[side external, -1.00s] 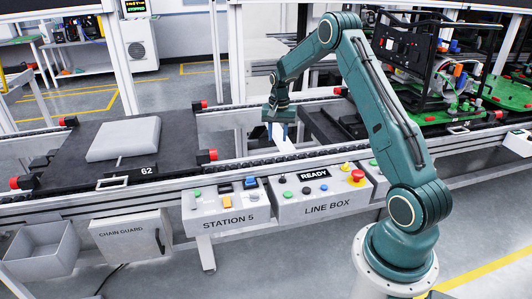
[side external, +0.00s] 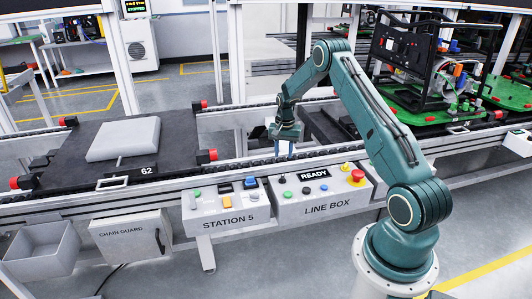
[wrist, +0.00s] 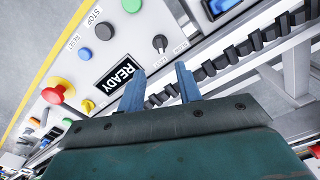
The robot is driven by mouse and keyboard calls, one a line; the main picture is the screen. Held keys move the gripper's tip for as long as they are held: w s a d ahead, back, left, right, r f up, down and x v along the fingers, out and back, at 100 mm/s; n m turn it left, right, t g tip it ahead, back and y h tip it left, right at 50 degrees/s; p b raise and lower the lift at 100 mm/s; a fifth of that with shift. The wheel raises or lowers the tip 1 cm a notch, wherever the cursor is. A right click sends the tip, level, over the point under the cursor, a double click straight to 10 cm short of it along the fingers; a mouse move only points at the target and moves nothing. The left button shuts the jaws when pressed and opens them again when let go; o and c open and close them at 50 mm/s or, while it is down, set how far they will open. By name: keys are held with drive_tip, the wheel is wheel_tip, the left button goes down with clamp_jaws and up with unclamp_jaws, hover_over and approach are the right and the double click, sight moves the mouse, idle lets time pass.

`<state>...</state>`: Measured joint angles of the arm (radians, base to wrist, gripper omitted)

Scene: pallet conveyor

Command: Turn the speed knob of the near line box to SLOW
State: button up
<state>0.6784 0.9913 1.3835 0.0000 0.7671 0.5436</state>
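The near line box (side external: 343,202) is a light grey panel on the front rail, marked LINE BOX, with a READY display (side external: 314,174). Its small black knob (side external: 282,180) sits left of the display. In the wrist view the knob (wrist: 160,43) shows beyond my fingertips, with small labels around it that I cannot read. I cannot tell its setting for sure. My gripper (side external: 284,151) points down above the rail, behind the knob and apart from it. In the wrist view my gripper (wrist: 160,69) has two blue fingers spread with nothing between them.
The STATION 5 box (side external: 228,213) adjoins on the left. The conveyor chain rail (side external: 235,163) runs behind the boxes. A pallet (side external: 75,172) with a grey block stands at the left.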

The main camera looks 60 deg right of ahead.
sight(283, 177)
wheel_tip(283, 177, down, 11)
idle(0.5)
clamp_jaws()
